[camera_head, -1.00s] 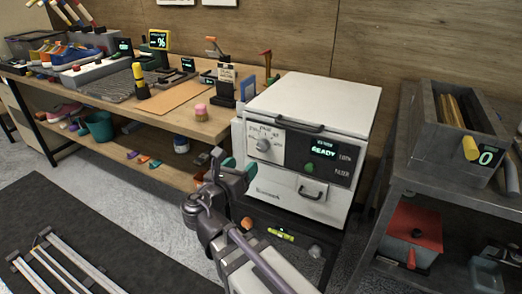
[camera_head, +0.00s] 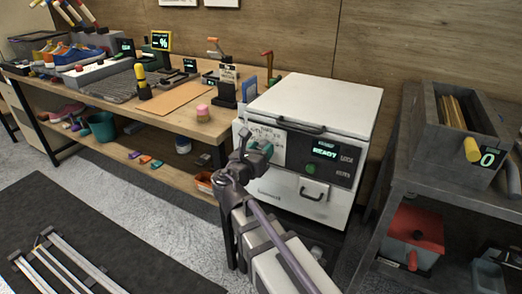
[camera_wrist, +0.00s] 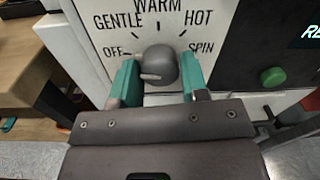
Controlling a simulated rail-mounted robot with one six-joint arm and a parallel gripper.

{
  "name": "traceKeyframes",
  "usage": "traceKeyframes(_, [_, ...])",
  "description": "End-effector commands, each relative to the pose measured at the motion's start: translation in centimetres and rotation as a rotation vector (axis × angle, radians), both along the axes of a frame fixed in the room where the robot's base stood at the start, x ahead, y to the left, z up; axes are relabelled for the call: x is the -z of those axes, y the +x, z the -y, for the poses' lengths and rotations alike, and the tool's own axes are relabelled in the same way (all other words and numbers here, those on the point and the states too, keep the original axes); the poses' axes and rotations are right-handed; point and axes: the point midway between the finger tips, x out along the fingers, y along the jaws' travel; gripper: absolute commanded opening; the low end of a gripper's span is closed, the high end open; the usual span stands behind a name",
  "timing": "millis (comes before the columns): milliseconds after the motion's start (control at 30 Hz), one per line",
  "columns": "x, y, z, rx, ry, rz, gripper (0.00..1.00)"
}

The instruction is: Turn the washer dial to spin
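The washer (camera_head: 318,110) is a white box with a dark front panel and a lit "READY" display. Its dial (camera_wrist: 160,65) is a round dark grey knob with a pale pointer mark toward the left, on the OFF side. Labels around it read OFF, GENTLE, WARM, HOT and SPIN, with SPIN (camera_wrist: 201,47) at the right. My gripper (camera_wrist: 159,73) has its green fingers on either side of the knob, apart from each other; firm contact is not visible. In the head view my gripper (camera_head: 257,148) is at the washer's front left and hides the dial.
A green button (camera_wrist: 272,77) is right of the dial. The washer has a top handle (camera_head: 301,125) and a lower front handle (camera_head: 313,190). A wooden workbench (camera_head: 196,125) stands left; a grey metal table (camera_head: 450,186) with a bin stands right.

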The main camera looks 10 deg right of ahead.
Motion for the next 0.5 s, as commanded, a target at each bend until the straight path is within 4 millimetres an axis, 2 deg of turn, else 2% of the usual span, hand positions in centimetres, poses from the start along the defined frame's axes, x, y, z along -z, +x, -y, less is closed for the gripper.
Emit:
traceKeyframes(33, [0.0, -0.01, -0.01, 0.0, 0.0, 0.0, 0.36])
traceKeyframes(267, [0.0, -0.01, -0.01, 0.0, 0.0, 0.0, 0.14])
traceKeyframes(500, [0.0, -0.01, -0.01, 0.0, 0.012, 0.01, 0.14])
